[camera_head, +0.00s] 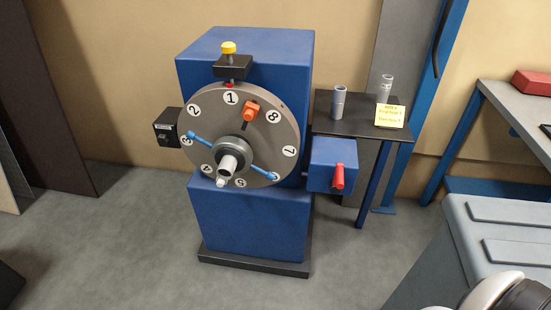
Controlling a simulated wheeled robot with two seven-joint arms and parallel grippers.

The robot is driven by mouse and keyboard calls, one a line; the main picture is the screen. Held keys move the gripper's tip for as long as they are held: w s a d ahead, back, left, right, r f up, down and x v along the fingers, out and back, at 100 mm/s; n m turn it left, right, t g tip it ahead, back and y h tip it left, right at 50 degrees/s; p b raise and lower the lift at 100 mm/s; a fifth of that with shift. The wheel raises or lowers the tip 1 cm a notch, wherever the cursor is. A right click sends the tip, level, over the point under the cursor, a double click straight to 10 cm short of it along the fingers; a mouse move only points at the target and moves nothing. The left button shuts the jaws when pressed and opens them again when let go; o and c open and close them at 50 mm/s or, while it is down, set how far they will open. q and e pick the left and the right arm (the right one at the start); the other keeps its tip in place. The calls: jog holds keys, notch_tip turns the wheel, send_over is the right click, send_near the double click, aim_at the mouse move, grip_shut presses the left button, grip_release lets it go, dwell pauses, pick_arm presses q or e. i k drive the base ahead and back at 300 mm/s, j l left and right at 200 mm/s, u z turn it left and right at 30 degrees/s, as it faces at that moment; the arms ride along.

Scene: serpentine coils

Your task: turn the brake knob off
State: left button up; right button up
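A blue machine (250,225) carries a grey dial wheel (205,106) with numbers around its face. A red handle (337,177) sticks out, roughly upright, from a small blue box (325,152) at the machine's right side. A yellow knob (228,48) stands on a black block (232,68) above the wheel. No label marks the brake knob, so I cannot tell for certain which of these it is. Neither gripper is in view, and nothing of mine touches the machine.
A dark side table (347,127) with grey cylinders (339,103) and a yellow sign (390,116) stands behind right. A grey lidded case (490,235) fills the lower right. A bench with a red box (532,82) is far right. The floor in front is clear.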

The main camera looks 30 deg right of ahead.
aim_at(164, 139)
jog(key=z, duration=0.3)
jog(key=i+j+z, duration=0.25)
jog(key=j+z, duration=0.25)
jog(key=j, duration=0.2)
jog(key=i+j+z, duration=0.15)
jog(key=j+z, duration=0.15)
